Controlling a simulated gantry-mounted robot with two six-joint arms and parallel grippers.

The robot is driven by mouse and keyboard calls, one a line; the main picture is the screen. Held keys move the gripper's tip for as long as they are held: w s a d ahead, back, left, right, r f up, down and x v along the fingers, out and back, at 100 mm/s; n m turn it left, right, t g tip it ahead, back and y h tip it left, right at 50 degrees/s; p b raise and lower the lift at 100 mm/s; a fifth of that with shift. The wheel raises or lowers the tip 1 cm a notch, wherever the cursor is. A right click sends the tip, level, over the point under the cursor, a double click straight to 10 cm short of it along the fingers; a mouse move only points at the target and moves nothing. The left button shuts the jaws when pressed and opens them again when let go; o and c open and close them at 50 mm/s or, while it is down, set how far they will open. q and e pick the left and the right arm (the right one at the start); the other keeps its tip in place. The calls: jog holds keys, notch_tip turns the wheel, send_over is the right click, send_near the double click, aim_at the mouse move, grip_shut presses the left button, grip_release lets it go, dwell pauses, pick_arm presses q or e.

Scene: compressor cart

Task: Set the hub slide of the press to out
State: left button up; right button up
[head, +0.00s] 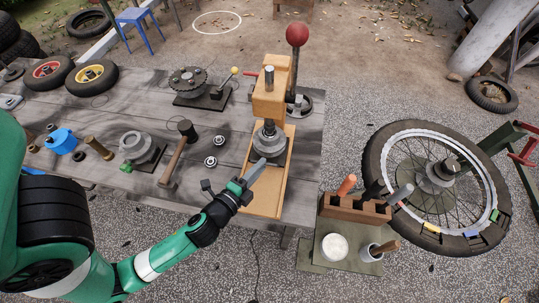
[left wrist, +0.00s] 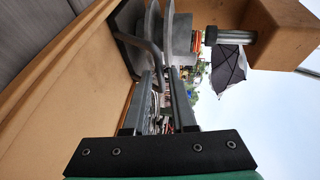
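The press (head: 269,98) has a tan frame, a steel ram and a lever with a red ball knob (head: 297,34). A grey stepped hub (head: 268,141) sits low in it, above its long tan base (head: 267,203). The hub also shows in the left wrist view (left wrist: 178,35), with a bent grey bar handle (left wrist: 149,50) at its near side. My left gripper (head: 258,164) is at the front of the hub. In the wrist view its fingers (left wrist: 163,72) are parted, their tips at the handle's end; whether they touch it is unclear. My right gripper is not in view.

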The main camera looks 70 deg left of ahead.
aim_at(270, 157)
pick_arm(q)
jog(key=x, duration=0.5)
jog(key=shift+w+a, duration=0.2)
jog(key=shift+w, duration=0.1)
grip_shut()
dwell(1.1)
